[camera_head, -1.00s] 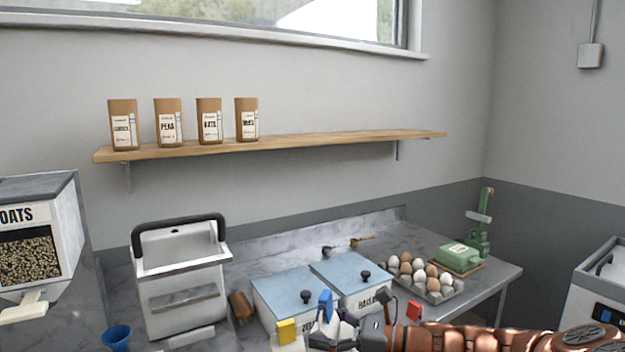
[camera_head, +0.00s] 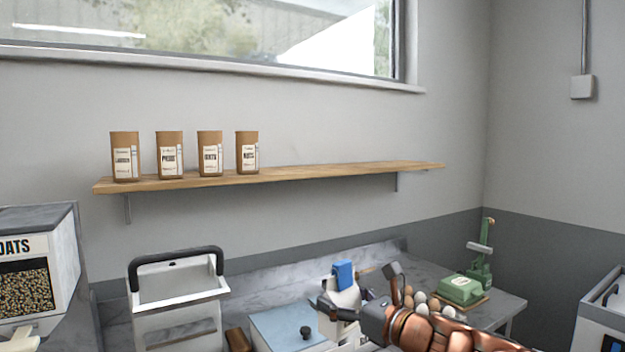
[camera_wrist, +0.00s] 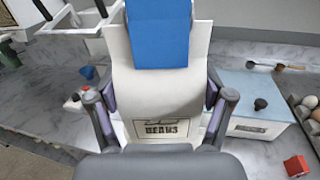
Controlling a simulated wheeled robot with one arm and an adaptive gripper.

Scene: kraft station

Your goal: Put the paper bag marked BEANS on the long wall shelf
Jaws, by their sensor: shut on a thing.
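The paper bag marked BEANS (camera_wrist: 165,95) is white with a blue top, and its label faces the wrist camera. My gripper (camera_wrist: 160,108) is shut on it, one finger on each side. In the head view the bag (camera_head: 345,293) is small and partly hidden by my gripper (camera_head: 345,308), held above the counter in front of the blue-lidded bin. The long wall shelf (camera_head: 330,174) is a wooden board on the back wall, higher in the picture than the bag. Several brown bags (camera_head: 210,154) stand on its left part; its right part is bare.
A white container with a black handle (camera_head: 178,290) and the oats dispenser (camera_head: 38,265) stand at left. A red block (camera_wrist: 296,166) shows in the wrist view.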

